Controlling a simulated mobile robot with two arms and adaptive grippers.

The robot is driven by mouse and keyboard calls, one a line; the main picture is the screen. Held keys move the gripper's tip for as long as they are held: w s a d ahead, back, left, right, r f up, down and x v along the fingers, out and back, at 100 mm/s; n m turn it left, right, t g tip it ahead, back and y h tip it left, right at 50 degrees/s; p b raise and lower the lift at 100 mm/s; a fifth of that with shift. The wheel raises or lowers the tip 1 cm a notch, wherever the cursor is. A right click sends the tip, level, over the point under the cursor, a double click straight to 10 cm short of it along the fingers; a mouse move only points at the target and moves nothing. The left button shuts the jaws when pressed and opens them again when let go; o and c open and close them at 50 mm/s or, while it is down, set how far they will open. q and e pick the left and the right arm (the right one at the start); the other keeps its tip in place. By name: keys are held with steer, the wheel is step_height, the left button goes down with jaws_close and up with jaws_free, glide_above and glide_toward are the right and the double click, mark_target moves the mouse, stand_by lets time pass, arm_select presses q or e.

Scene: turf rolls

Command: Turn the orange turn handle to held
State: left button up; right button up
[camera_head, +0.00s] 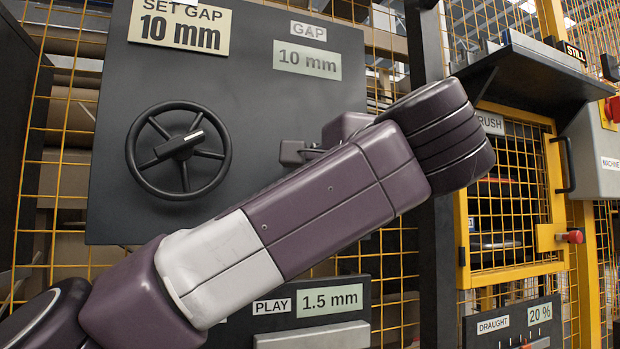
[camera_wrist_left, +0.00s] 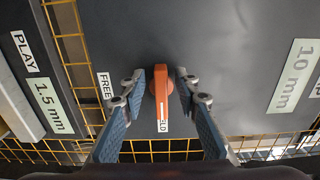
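The orange turn handle (camera_wrist_left: 161,88) is on a dark panel in the left wrist view. Its long end points down in that picture and lies over the HELD label (camera_wrist_left: 163,126), covering its first letter. The FREE label (camera_wrist_left: 105,86) is to its left. My left gripper (camera_wrist_left: 161,82) has one finger on each side of the handle, with a visible gap on both sides. It is open and holds nothing. In the head view my left arm crosses in front of the panel and I cannot make out the handle. My right gripper is not in view.
A dark handwheel (camera_head: 178,150) is on the panel (camera_head: 260,105), left of my arm, below the SET GAP 10 mm sign (camera_head: 180,24). Yellow mesh fencing surrounds the panel. A yellow-framed mesh door (camera_head: 510,200) is at right. A PLAY 1.5 mm display (camera_head: 329,300) is below.

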arm_select(q)
steer(key=v, duration=1.2)
stand_by(0.4)
